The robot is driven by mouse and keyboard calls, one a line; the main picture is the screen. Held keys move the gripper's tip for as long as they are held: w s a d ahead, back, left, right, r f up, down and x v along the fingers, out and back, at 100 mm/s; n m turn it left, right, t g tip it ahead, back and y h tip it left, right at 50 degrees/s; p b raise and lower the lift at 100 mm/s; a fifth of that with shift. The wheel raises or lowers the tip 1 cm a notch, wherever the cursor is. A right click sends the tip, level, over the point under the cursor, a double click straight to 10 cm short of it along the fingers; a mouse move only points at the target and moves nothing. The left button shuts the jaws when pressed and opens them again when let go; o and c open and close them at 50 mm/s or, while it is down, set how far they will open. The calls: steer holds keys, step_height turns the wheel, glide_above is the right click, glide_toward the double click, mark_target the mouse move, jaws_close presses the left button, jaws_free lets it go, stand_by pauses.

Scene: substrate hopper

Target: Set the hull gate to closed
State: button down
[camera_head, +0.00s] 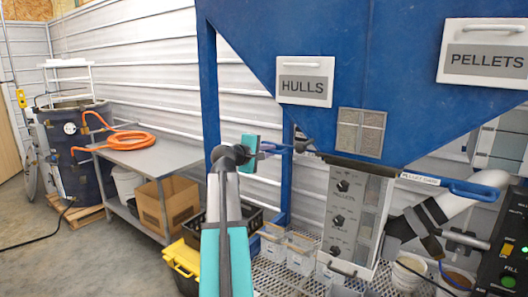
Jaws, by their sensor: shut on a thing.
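The blue hopper (300,45) carries a white HULLS plate (304,88) at its lower left. A thin blue handle (281,148) sticks out to the left below that plate, at the hopper's lower left edge; I take it for the hull gate handle. My gripper (268,147) is at the handle's left end and is shut on it. My arm comes up from the bottom of the picture. The gripper and wrist hide part of the handle, and I cannot tell how far the gate is slid.
Another blue handle (472,190) with a small label sticks out on the right, below the PELLETS plate (485,58). A panel with knobs (342,217) hangs between them. A blue post (209,90) stands close left of my gripper. A steel table (160,157) is further left.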

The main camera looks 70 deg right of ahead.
steer(key=shift+s+f, duration=0.15)
steer(key=shift+s, duration=0.1)
steer(key=c, duration=1.8)
jaws_free()
steer(key=shift+s+a, duration=0.1)
steer(key=shift+o, duration=0.2)
steer(key=b+v, duration=0.4)
steer(key=v, duration=0.9)
steer(key=shift+w+a, duration=0.2)
steer(key=shift+a, duration=0.15)
